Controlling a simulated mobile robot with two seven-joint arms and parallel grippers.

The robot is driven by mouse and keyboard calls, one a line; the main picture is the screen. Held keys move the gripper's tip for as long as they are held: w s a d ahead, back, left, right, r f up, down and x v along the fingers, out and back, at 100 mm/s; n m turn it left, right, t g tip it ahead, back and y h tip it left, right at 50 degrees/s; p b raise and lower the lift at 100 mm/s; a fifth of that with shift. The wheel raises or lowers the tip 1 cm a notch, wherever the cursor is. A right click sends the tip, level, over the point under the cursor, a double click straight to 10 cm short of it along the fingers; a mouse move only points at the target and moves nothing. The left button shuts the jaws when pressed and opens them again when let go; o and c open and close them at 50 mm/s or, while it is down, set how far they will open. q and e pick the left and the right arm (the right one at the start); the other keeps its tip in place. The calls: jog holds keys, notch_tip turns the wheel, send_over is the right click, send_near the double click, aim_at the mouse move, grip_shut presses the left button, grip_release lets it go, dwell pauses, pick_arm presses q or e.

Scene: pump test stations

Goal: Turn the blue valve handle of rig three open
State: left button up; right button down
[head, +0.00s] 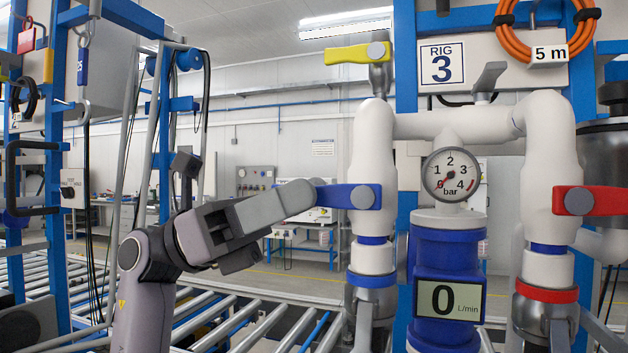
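The rig three sign (442,63) hangs at the top middle. Below it, the blue valve handle (345,197) lies level across the left white pipe, its free end pointing left from a grey hub. My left gripper (314,191) reaches in from the lower left, with its fingertips at the free end of the handle. The fingers overlap one another in this view, so I cannot tell whether they are closed on the handle or only beside it. The flow display (448,300) reads 0 L/min and the gauge (451,175) needle is near zero. My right gripper is out of view.
A yellow handle (347,54) sits above on the same pipe, and a red handle (600,201) on the right pipe. An orange hose (516,40) hangs top right. A roller conveyor (230,325) runs below. Blue frame posts (56,200) stand at left.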

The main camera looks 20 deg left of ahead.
pick_arm(q)
jog(key=shift+x, duration=1.05)
grip_shut()
